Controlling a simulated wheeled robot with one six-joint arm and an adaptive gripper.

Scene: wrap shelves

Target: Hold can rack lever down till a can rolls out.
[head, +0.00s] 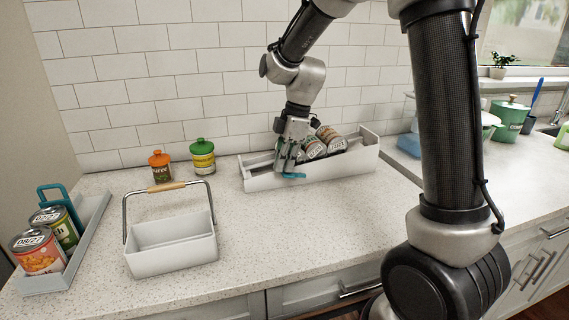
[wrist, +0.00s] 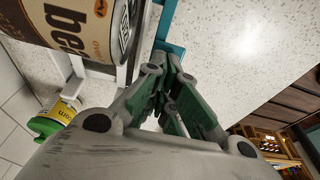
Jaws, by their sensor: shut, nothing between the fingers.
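The white can rack (head: 335,172) stands at the back middle of the counter, with cans (head: 314,147) lying on their sides in its right part. Its teal lever (head: 292,175) shows low at the front left, right by my gripper (head: 287,163). In the wrist view, the teal lever (wrist: 168,48) is just beyond my fingertips (wrist: 168,62), partly hidden by them. The fingers look closed together with nothing between them. I cannot tell whether they touch the lever. A brown and cream can (wrist: 82,25) lies close beside the fingers in the wrist view.
A white basket (head: 170,247) with a wooden handle stands in front left. A grey tray (head: 83,255) with two cans and a teal handle is at the far left. Orange-lidded (head: 160,166) and green-lidded (head: 203,155) jars stand by the wall. The counter before the rack is clear.

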